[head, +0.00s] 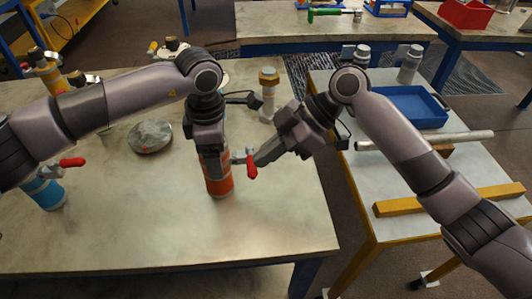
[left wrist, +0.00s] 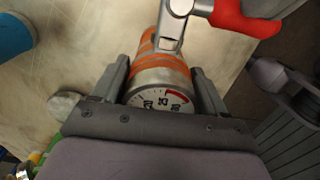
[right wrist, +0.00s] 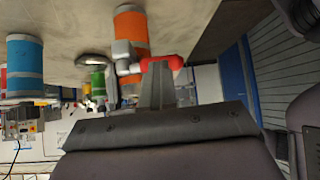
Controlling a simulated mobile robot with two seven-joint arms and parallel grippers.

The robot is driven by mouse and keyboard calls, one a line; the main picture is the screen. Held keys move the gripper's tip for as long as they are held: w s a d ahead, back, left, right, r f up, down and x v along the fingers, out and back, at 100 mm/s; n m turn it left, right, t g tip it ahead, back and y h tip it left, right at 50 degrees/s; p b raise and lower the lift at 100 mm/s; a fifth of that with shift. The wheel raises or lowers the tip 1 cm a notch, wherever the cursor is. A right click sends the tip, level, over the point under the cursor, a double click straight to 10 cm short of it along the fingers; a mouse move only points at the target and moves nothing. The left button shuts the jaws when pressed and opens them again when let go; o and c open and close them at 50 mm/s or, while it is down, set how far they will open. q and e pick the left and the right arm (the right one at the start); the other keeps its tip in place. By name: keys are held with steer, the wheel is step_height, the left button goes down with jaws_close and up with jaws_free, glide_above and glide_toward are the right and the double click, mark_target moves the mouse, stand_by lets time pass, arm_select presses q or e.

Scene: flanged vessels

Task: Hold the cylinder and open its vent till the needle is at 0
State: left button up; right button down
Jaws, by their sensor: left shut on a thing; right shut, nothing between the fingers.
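The orange cylinder (head: 218,183) stands on the left table, with its red vent handle (head: 252,165) jutting out to the right. My left gripper (head: 214,160) is shut around the cylinder's upper part, partly hiding it. In the left wrist view, the cylinder (left wrist: 160,72) lies between the fingers, its dial gauge (left wrist: 162,100) with a red sector facing the camera; the needle is too small to read. The red handle (left wrist: 243,18) also shows there. My right gripper (head: 260,160) is shut and empty beside the handle. In the right wrist view, its fingertips (right wrist: 157,72) overlap the handle (right wrist: 174,62); contact is unclear.
A blue cylinder (head: 45,192) with a red handle stands at the left. The right table holds a blue tray (head: 395,105), a pipe (head: 430,140) and a yellow bar (head: 450,200).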

arm_select(q)
steer(key=shift+d, duration=0.25)
steer(key=shift+a+f, duration=0.1)
steer(key=shift+a, duration=0.15)
arm_select(e)
steer(key=s+v, duration=0.2)
steer(key=v, duration=1.2)
steer(key=shift+w, duration=0.4)
arm_select(q)
steer(key=shift+a, duration=0.15)
stand_by(0.6)
